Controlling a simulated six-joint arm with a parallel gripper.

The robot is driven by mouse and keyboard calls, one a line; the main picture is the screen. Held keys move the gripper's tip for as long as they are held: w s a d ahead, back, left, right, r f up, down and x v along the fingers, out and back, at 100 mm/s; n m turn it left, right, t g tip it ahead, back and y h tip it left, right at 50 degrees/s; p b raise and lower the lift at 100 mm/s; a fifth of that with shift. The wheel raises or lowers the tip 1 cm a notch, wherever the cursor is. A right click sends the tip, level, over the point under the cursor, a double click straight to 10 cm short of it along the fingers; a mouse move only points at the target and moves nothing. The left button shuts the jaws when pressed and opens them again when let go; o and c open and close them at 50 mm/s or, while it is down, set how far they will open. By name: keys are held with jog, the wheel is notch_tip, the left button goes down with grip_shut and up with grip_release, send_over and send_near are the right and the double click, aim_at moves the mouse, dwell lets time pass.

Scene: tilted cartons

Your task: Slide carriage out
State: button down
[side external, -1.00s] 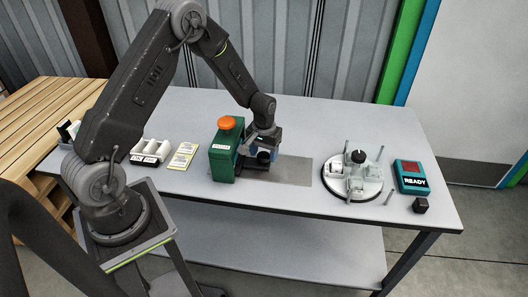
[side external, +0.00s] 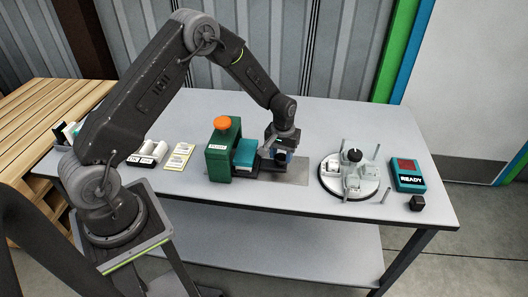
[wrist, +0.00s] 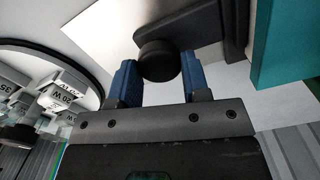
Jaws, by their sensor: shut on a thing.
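The green housing (side external: 217,160) with an orange knob (side external: 222,123) on top stands upright on the table. The carriage, with a teal block (side external: 245,152) on a dark base, sticks out of the housing's right side. My gripper (side external: 281,157) is at the carriage's right end, shut on its round black knob. In the wrist view the black knob (wrist: 158,60) sits between the blue fingertips of my gripper (wrist: 160,75). The dark carriage base (wrist: 212,30) runs behind it, and the teal block (wrist: 290,45) is at the right edge.
A grey mat (side external: 297,174) lies under the carriage. To the right stand a round white fixture (side external: 331,184) with upright pins, a teal READY box (side external: 408,175) and a small black cube (side external: 416,203). Labelled cards (side external: 179,157) and a white holder (side external: 148,152) lie to the left.

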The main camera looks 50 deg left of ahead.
jog(key=w+d, duration=0.5)
jog(key=c, duration=0.6)
grip_release()
jog(key=shift+r, duration=0.1)
notch_tip(320, 180, up, 14)
jog(key=shift+f, duration=0.15)
